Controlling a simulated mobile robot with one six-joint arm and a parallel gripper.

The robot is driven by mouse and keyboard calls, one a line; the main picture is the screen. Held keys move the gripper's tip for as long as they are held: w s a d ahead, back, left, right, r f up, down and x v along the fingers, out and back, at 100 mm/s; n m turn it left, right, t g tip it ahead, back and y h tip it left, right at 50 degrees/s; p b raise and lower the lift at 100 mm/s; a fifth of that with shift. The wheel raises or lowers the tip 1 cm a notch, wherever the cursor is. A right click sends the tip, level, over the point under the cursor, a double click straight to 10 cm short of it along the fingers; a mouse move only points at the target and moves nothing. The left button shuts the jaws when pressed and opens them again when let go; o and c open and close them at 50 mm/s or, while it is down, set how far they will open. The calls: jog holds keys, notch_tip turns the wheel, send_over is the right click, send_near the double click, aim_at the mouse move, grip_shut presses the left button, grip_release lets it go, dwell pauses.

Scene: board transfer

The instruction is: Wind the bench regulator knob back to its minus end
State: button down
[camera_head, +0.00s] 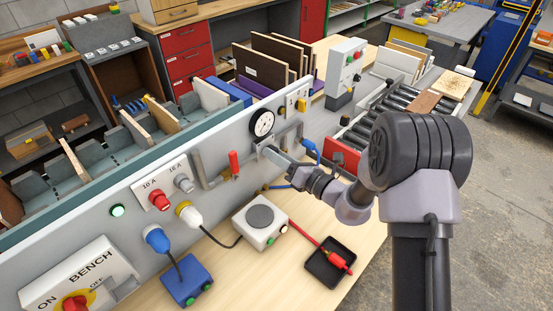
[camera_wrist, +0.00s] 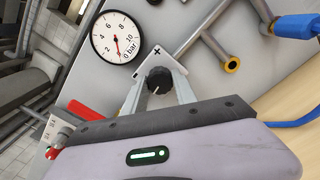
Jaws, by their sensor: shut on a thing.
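The regulator knob (camera_wrist: 159,79) is black and round, with a white line pointing down and slightly left in the wrist view. It sits on a light plate (camera_wrist: 151,62) with a plus mark above the knob; no minus mark is clear. My gripper (camera_wrist: 159,83) is shut on the knob, with one finger on each side. In the head view my gripper (camera_head: 272,152) reaches the bench panel and hides the knob. The pressure gauge (camera_wrist: 118,37) is left of and above the knob, its red needle pointing down near the 0 bar label. The gauge also shows in the head view (camera_head: 262,123).
A pipe with a brass end (camera_wrist: 232,66) and a blue hose fitting (camera_wrist: 298,25) are right of the knob. A red-handled valve (camera_head: 234,163) is left of my gripper. A white box (camera_head: 260,222) and a black tray (camera_head: 330,264) stand on the bench below.

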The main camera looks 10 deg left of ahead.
jog(key=shift+f+n+b, duration=0.1)
jog(key=shift+n+b, duration=2.35)
jog(key=shift+n, duration=1.15)
jog(key=c, duration=1)
grip_release()
jog(key=p+v, duration=0.2)
jog(key=v, duration=1.5)
jog(key=shift+s, duration=0.2)
jog(key=shift+d, duration=0.15)
